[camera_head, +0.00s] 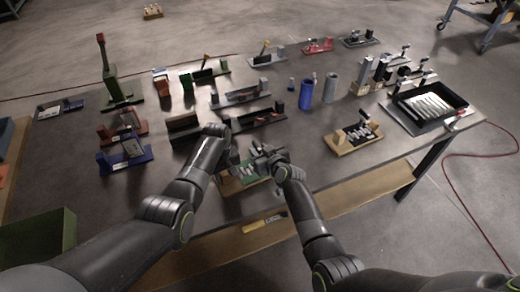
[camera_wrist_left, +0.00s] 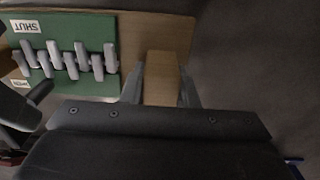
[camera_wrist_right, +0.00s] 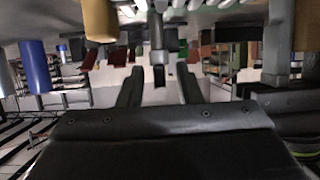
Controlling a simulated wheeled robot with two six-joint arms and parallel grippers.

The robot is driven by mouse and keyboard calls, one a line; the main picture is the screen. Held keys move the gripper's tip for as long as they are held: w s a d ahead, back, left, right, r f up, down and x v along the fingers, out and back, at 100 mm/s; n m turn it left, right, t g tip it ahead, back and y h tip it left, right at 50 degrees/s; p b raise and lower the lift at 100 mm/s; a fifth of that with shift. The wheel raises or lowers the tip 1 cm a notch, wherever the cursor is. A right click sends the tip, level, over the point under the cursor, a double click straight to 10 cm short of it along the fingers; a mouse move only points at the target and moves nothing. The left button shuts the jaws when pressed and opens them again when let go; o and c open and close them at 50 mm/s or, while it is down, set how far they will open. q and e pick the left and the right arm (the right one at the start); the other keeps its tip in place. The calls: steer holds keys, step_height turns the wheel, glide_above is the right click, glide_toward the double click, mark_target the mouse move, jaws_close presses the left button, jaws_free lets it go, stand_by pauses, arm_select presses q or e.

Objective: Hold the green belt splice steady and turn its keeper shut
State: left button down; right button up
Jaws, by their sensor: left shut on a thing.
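The green belt splice (camera_head: 247,180) lies on a wooden base at the table's front edge. In the left wrist view the green splice plate (camera_wrist_left: 88,86) carries a row of several grey interleaved hooks (camera_wrist_left: 62,60) and a SHUT label (camera_wrist_left: 25,26). A second label is partly cut off. My left gripper (camera_head: 229,172) is shut on the wooden block (camera_wrist_left: 162,80) at the end of the base. My right gripper (camera_wrist_right: 158,88) is open above the splice. A dark stem with a grey upper part (camera_wrist_right: 157,45) shows between or beyond its fingers; I cannot tell whether it is the keeper.
A wooden fixture (camera_head: 353,138) stands to the right, with a black tray (camera_head: 430,103) beyond it. Blue (camera_head: 306,94) and grey (camera_head: 330,88) cylinders stand behind. Dark fixtures (camera_head: 184,127) and a blue one (camera_head: 125,160) stand left. A green bin (camera_head: 40,236) sits at lower left.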

steer(key=shift+r, duration=0.2)
steer(key=shift+s, duration=0.2)
steer(key=v, duration=1.1)
steer(key=shift+d, duration=0.2)
steer(key=shift+s, duration=0.1)
arm_select(q)
steer(key=c, duration=1)
jaws_free()
steer(key=shift+c, duration=0.2)
